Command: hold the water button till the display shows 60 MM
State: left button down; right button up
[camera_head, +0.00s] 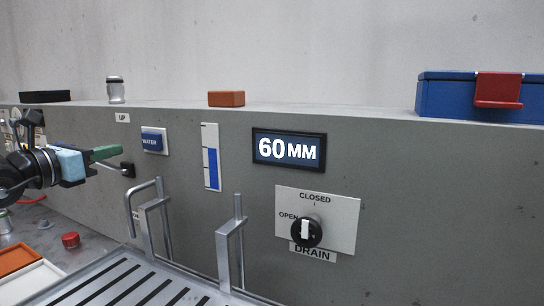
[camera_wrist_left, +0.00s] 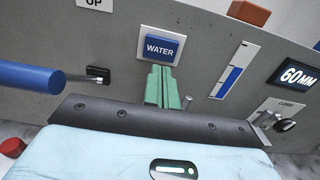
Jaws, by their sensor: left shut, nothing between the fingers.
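The blue WATER button (camera_head: 154,141) sits in a white frame on the grey panel; it also shows in the left wrist view (camera_wrist_left: 160,48). The display (camera_head: 289,149) reads 60 MM and is partly in the left wrist view (camera_wrist_left: 298,76). My left gripper (camera_head: 118,151) has its green fingers together with nothing between them. In the head view its tips are left of the button with a visible gap. In the left wrist view the fingertips (camera_wrist_left: 160,70) appear just below the button. My right gripper is not in view.
A gauge (camera_head: 212,158) with a blue column stands between button and display. The black DRAIN knob (camera_head: 306,232) has its white bar roughly upright, under CLOSED. Metal rails (camera_head: 230,240) rise in front of the panel. A blue box (camera_head: 445,98) and orange block (camera_head: 226,99) rest on the ledge.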

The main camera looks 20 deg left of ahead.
pick_arm(q)
jog(key=shift+s+a+b, duration=0.15)
jog(key=shift+s+b, duration=0.25)
jog(key=shift+s, duration=0.95)
jog(key=shift+s+a+b, duration=0.15)
jog(key=shift+s+b, duration=0.25)
jog(key=shift+s, duration=0.95)
